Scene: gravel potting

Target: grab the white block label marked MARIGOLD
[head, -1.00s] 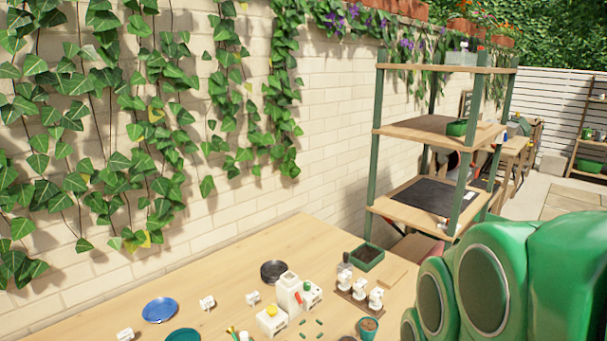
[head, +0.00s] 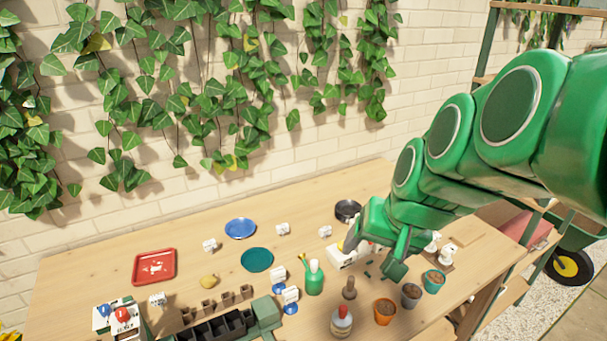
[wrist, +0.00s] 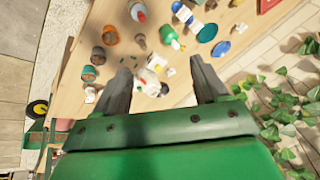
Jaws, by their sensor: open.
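Several small white block labels stand on the wooden table in the head view: one near the red tray (head: 157,299), one left of the blue plate (head: 209,245), one right of it (head: 283,229), one near the black dish (head: 325,231), and one by the green bottle (head: 290,295). Their lettering is too small to read, so I cannot tell which is marked MARIGOLD. My gripper (head: 378,254) is open and empty above the table's right part, over the white machine. In the wrist view, my gripper's fingers (wrist: 163,74) are spread wide, with the white machine seen between them.
A blue plate (head: 240,228), teal plate (head: 257,260) and red tray (head: 154,267) lie left of my gripper. A green bottle (head: 314,279) and several pots, including an orange one (head: 384,311), stand near the front. Ivy hangs on the brick wall (head: 270,180) behind.

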